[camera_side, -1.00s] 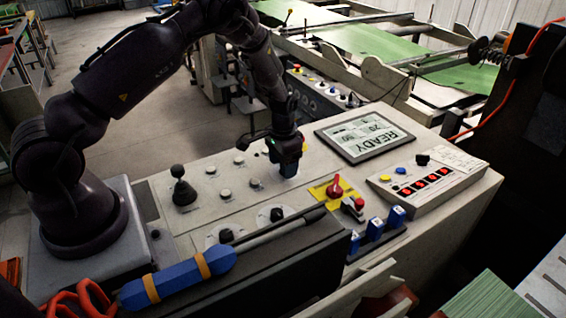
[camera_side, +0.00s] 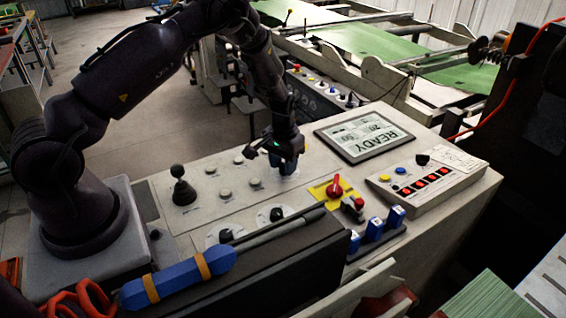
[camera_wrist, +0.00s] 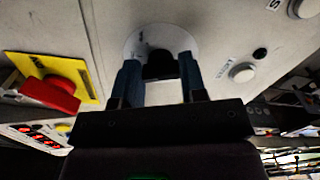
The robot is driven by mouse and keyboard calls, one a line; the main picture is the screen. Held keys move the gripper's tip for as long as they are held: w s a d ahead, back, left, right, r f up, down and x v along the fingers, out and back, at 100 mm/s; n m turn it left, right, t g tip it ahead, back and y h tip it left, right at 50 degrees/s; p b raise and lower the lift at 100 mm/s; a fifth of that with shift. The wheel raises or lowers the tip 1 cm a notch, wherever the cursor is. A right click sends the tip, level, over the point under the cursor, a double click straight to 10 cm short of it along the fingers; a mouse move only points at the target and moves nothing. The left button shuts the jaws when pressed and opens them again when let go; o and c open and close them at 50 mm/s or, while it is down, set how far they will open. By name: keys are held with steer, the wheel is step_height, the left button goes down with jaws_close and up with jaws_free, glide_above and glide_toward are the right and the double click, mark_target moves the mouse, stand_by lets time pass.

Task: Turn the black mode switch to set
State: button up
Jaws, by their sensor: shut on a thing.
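In the wrist view a black switch knob (camera_wrist: 158,69) sits on a round white dial plate (camera_wrist: 150,36) with small marks I cannot read. My gripper (camera_wrist: 160,78) has one blue finger on each side of the knob and is shut on it. In the side view my gripper (camera_side: 284,168) points down at the panel, just left of the READY display, and hides the switch. I cannot tell which mark the knob points at.
A red rotary handle on a yellow plate (camera_side: 323,192) is close by. Other black knobs on white dials (camera_side: 277,214), a black ball lever (camera_side: 181,190) and several white buttons share the panel. The READY display (camera_side: 364,137) stands behind. A blue-handled tool (camera_side: 180,278) lies in front.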

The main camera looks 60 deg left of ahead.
steer(key=shift+d+n, duration=0.1)
steer(key=shift+n, duration=2.1)
steer(key=o, duration=0.9)
step_height(320, 180, up, 13)
steer(key=shift+r, duration=0.1)
